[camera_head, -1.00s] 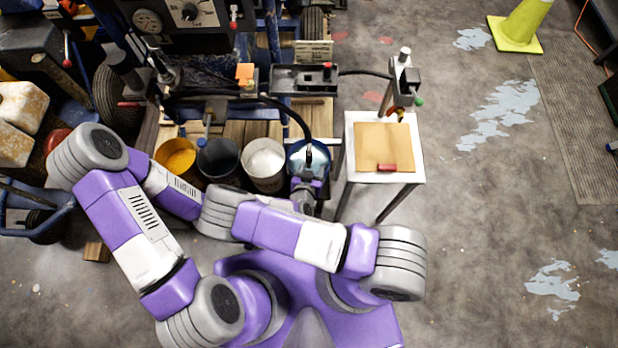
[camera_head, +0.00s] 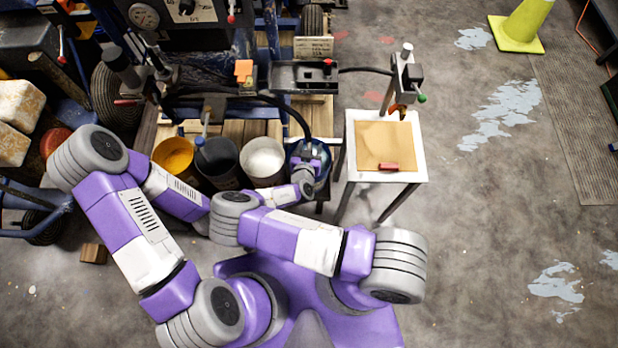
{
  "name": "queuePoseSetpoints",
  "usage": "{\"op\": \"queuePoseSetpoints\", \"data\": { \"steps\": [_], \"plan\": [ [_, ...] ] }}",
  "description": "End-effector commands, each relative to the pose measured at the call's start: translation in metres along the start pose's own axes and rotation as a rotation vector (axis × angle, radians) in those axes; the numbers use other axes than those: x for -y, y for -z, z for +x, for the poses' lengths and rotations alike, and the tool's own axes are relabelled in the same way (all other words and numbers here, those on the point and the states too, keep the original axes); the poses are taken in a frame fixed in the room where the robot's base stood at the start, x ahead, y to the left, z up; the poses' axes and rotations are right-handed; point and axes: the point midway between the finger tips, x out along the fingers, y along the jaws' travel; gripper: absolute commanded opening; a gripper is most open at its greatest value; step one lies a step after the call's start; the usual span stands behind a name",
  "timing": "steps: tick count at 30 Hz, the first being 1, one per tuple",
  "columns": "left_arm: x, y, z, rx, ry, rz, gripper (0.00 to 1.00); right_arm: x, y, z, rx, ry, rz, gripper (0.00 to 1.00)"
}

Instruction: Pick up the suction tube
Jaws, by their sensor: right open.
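The suction tube (camera_head: 296,114) is a black hose. It arches from the machine and drops toward the blue bucket (camera_head: 291,152) at the right end of the bucket row. My right gripper (camera_head: 308,148) is over that bucket, at the tube's lower end, with its jaws open. The wrist and gripper cover much of the bucket's mouth, so the tube's tip is hidden and I cannot tell whether the fingers touch it. My left arm is folded at the left, and its gripper does not show.
A yellow bucket (camera_head: 174,157), a dark bucket (camera_head: 217,160) and a white bucket (camera_head: 263,160) stand left of the blue one. A small white table (camera_head: 418,160) with a tan board (camera_head: 384,146) stands close on the right. Floor beyond is open up to a yellow-green cone (camera_head: 520,25).

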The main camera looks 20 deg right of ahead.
Motion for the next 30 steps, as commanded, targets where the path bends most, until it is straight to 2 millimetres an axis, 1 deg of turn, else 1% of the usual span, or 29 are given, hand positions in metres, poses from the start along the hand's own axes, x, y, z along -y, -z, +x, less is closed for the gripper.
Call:
{"op": "queuePoseSetpoints", "data": {
  "steps": [1,2,12,30],
  "plan": [
    [-0.0001,0.0,-0.0002,0.0,0.0,0.0,1.0,-0.0001,0.0001,-0.0002,0.0,0.0,0.0,0.56],
    [-0.0001,0.0,-0.0002,0.0,0.0,0.0,1.0,-0.0001,0.0,-0.0003,0.0,0.0,0.0,0.52],
    [-0.0001,0.0,-0.0002,0.0,0.0,0.0,1.0,-0.0002,-0.0002,-0.0005,0.001,-0.001,0.0,0.0],
    [0.0,0.0,-0.0001,0.0,0.0,0.0,1.0,-0.0002,-0.0005,-0.0006,0.001,-0.001,0.0,0.0]
  ]
}}
